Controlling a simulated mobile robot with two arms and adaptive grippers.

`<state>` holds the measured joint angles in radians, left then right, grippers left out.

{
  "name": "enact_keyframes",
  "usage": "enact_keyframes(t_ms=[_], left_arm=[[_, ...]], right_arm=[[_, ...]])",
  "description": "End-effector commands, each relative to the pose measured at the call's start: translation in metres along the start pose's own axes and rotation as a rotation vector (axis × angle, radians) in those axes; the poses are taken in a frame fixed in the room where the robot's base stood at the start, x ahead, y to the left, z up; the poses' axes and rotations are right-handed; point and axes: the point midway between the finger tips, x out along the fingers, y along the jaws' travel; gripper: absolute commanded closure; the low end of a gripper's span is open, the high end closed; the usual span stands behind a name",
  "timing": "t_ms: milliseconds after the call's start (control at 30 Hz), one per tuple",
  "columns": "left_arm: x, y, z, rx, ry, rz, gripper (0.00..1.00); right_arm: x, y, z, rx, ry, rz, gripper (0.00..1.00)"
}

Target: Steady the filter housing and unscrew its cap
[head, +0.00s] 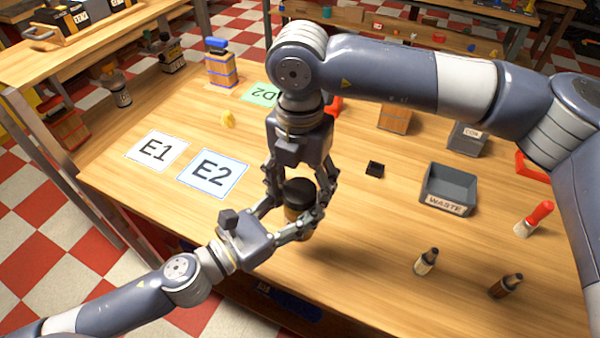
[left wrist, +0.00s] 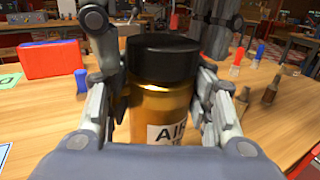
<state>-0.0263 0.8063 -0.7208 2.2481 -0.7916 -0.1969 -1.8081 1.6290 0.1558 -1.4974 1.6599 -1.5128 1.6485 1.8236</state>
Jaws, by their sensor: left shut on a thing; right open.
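The filter housing (left wrist: 160,108) is an amber cylinder with a white label reading "AI…", the rest hidden. It stands upright in the left wrist view, with the wide black cap (left wrist: 163,57) on top. In the head view the cap (head: 299,191) shows between my two grippers. My left gripper (head: 292,222) is shut on the housing, below the cap, from the front left. My right gripper (head: 300,190) comes down from above and behind with its fingers open on both sides of the cap. I cannot tell whether those fingers touch the cap.
A grey WASTE bin (head: 449,189) and a small black block (head: 375,169) are to the right. Two dark-topped bottles (head: 426,262) (head: 506,286) stand near the front right. Mats E1 (head: 155,150) and E2 (head: 213,177) lie flat at left.

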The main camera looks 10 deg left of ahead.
Motion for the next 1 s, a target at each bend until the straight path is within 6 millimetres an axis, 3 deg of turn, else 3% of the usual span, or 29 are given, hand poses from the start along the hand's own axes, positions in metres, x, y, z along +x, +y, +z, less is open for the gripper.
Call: enact_keyframes(t_ms=[233, 400, 467, 500, 567, 1000], left_arm=[[0.0002, -0.0001, 0.0014, 0.001, -0.003, -0.001, 1.00], [0.0002, -0.0001, 0.0014, 0.001, -0.003, 0.000, 1.00], [0.0002, -0.0001, 0.0015, 0.001, -0.003, 0.000, 1.00], [0.0002, -0.0001, 0.0015, 0.001, -0.003, 0.000, 1.00], [0.0002, -0.0001, 0.0015, 0.001, -0.003, 0.000, 1.00], [0.0002, -0.0001, 0.0015, 0.001, -0.003, -0.001, 1.00]], right_arm=[[0.0005, 0.0000, 0.0000, 0.000, 0.000, 0.000, 0.36], [0.0003, 0.0001, 0.0000, -0.001, 0.000, 0.000, 0.75], [0.0003, 0.0000, 0.0000, -0.001, 0.000, 0.000, 0.80], [0.0003, 0.0000, 0.0000, -0.001, 0.000, 0.000, 0.47], [0.0003, 0.0000, 0.0000, -0.001, 0.000, 0.000, 0.33], [-0.0045, 0.0005, 0.0002, -0.001, -0.001, 0.002, 0.31]])
